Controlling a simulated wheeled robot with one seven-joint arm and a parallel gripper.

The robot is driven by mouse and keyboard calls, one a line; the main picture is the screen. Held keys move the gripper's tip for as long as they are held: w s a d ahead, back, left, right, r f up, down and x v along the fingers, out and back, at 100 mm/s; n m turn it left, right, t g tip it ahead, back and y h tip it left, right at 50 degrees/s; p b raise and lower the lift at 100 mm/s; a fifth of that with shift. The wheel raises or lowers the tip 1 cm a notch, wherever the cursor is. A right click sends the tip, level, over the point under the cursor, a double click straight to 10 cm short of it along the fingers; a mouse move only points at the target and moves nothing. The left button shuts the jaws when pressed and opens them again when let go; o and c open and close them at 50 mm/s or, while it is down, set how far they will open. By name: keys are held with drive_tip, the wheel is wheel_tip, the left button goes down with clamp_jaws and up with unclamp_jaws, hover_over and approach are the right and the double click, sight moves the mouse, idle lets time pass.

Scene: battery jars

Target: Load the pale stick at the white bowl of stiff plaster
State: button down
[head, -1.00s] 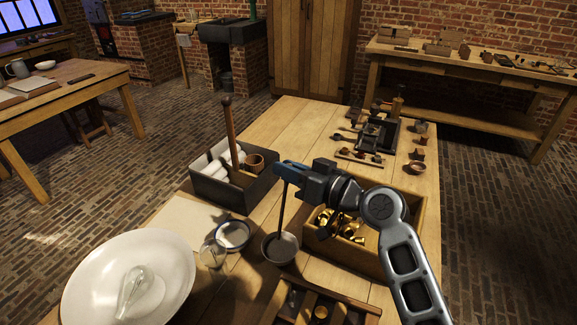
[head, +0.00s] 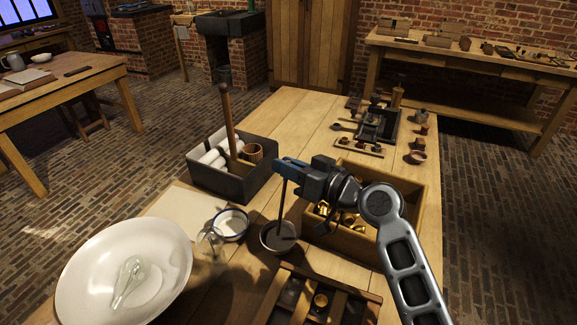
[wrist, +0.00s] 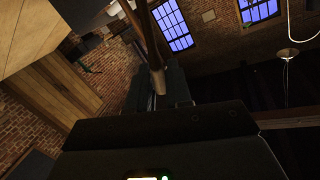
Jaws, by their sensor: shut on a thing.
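My gripper (head: 290,164) is shut on a thin upright stick (head: 281,208). The stick looks dark in the head view; its upper end looks pale brown in the wrist view (wrist: 157,78), between the fingers. Its lower end reaches into a small grey bowl (head: 268,247); whether it touches the contents is hidden. A small white bowl with a blue rim (head: 230,236) stands just left of the grey bowl and holds something white. I cannot tell how stiff that is.
A dark box (head: 215,185) with white rolls stands behind the bowls. A wooden box of brass pieces (head: 417,205) is close right; a divided tray (head: 345,290) is in front. The table's back middle is clear.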

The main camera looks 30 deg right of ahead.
drive_tip(key=shift+f+b, duration=0.7)
drive_tip(key=shift+b, duration=0.1)
idle(2.0)
drive_tip(key=shift+r+p, duration=2.45)
drive_tip(key=shift+r, duration=1.25)
drive_tip(key=shift+f, duration=0.1)
